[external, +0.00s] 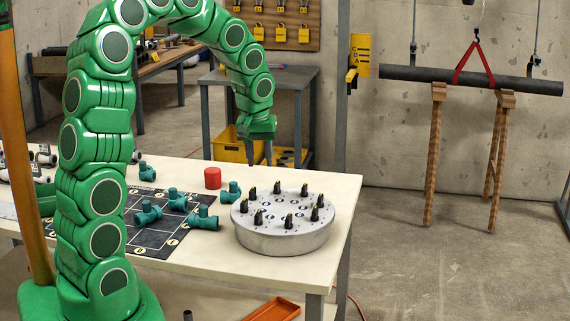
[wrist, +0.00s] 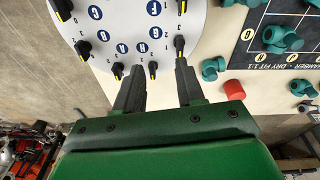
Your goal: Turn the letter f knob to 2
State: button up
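A round grey knob panel (external: 283,240) stands on the white table, with several black knobs with yellow marks around its top. The panel also fills the top of the wrist view (wrist: 180,15), where blue discs carry white letters and small numbers stand beside the knobs. My gripper (external: 262,155) points down above the table, behind the panel's left part in the external view. In the wrist view its two dark fingers (wrist: 160,72) are apart, with nothing held between them.
A red cylinder (external: 213,178) and several teal pipe fittings (external: 203,219) stand left of the panel, some on a dark marked mat (external: 143,242). An orange tray (external: 270,310) is below the table's front edge. The space above the panel is free.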

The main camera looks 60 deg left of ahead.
jog(key=m+g, duration=0.1)
jog(key=m, duration=0.1)
send_over(244, 200)
jog(key=shift+d+f+h, duration=0.1)
jog(key=shift+f+h, duration=0.3)
jog(key=shift+f, duration=0.45)
jog(key=shift+s+f, duration=0.1)
jog(key=shift+f, duration=3.8)
grip_shut()
